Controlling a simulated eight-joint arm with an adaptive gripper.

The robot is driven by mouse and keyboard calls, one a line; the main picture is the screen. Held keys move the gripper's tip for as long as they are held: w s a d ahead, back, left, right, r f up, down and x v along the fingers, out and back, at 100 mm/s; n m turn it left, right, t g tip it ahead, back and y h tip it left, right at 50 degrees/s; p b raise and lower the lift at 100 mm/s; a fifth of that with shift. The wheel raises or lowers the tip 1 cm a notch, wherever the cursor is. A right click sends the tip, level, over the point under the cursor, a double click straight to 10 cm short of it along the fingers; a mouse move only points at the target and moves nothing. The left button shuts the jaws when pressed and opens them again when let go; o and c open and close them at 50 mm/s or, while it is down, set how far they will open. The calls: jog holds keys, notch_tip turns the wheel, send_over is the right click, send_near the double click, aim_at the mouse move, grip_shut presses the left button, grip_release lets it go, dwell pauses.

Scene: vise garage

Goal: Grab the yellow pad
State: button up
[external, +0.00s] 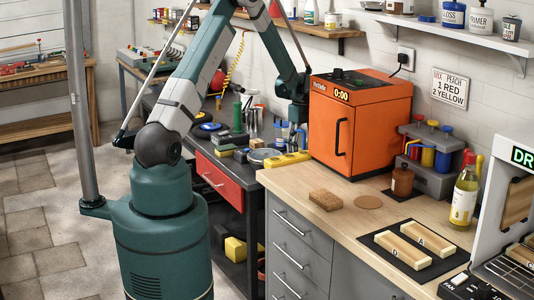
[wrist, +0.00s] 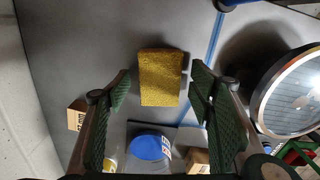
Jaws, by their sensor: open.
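The yellow pad (wrist: 160,77) is a rough rectangular block lying on a grey surface in the upper middle of the wrist view. My gripper (wrist: 160,72) has its two green ribbed fingers spread apart, one on either side of the pad in the picture, with visible gaps to both. Nothing is held between them. I cannot tell how high the fingertips are above the surface. I cannot pick out the pad for certain there.
A blue-lidded jar (wrist: 149,147) stands between the fingers' lower parts, with a brown box (wrist: 77,114) to the left. A round metal-rimmed object (wrist: 290,92) is at right. The orange oven (external: 372,125) stands close beside my arm. Grey surface above the pad is clear.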

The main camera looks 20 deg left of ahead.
jog(key=shift+c, duration=0.7)
jog(key=c, duration=0.7)
jog(key=shift+r, duration=0.1)
jog(key=shift+r, duration=4.9)
